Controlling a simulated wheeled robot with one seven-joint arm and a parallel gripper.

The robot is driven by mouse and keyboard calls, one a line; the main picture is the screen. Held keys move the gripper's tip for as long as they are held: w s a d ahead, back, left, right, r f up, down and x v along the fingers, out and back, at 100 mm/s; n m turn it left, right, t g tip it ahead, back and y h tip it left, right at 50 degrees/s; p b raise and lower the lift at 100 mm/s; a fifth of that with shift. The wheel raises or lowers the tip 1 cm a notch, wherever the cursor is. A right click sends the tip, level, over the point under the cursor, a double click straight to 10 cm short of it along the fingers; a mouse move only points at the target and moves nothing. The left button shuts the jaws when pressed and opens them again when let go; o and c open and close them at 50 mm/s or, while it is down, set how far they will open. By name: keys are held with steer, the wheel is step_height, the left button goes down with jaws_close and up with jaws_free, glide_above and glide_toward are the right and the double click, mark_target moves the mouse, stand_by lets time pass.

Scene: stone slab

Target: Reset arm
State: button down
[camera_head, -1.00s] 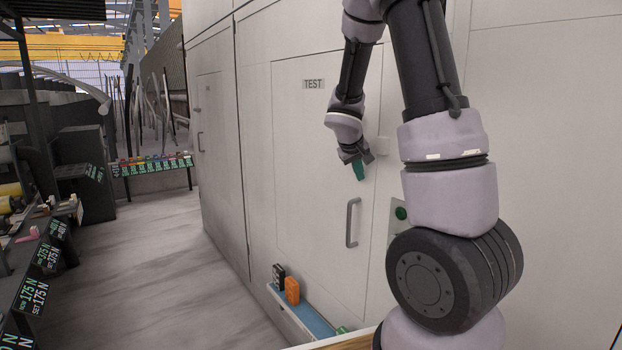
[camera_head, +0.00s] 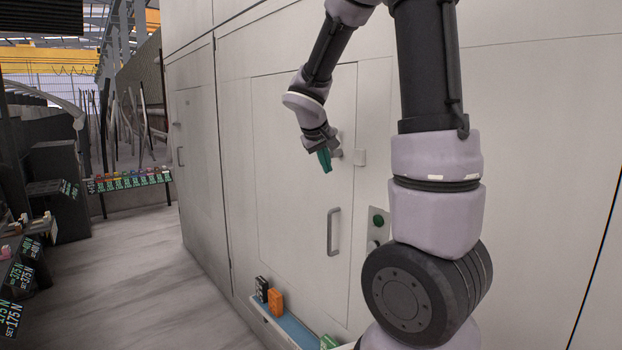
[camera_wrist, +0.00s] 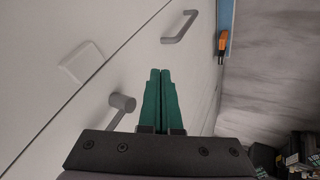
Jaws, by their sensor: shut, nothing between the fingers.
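My gripper (camera_head: 325,160) has green fingers and hangs in front of the white cabinet door (camera_head: 290,215), above the door's grey bar handle (camera_head: 333,232). In the wrist view its two green fingers (camera_wrist: 160,75) lie side by side, shut and empty. A grey knob-like lever (camera_wrist: 121,104) is just left of the fingers in the wrist view; I cannot tell whether it touches my gripper. The bar handle also shows ahead in the wrist view (camera_wrist: 181,27).
A green button (camera_head: 378,221) is on a panel right of the door. A blue shelf (camera_head: 297,330) below holds an orange item (camera_head: 275,300) and a black item (camera_head: 261,289). A rack of coloured items (camera_head: 130,181) stands far left.

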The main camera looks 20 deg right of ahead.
steer(key=s+a+r+m+y, duration=0.1)
steer(key=s+a+r+y, duration=0.1)
steer(key=s, duration=0.5)
steer(key=s+a+r+m+t+y, duration=0.1)
steer(key=s+a+r, duration=0.3)
steer(key=s, duration=0.4)
steer(key=s+a+r+m+t+y, duration=0.1)
steer(key=s+a+r+m+y, duration=0.1)
steer(key=s, duration=0.6)
steer(key=a+r+y, duration=0.1)
steer(key=a+y, duration=0.1)
steer(key=a, duration=0.1)
steer(key=shift+a, duration=0.3)
steer(key=shift+s, duration=0.1)
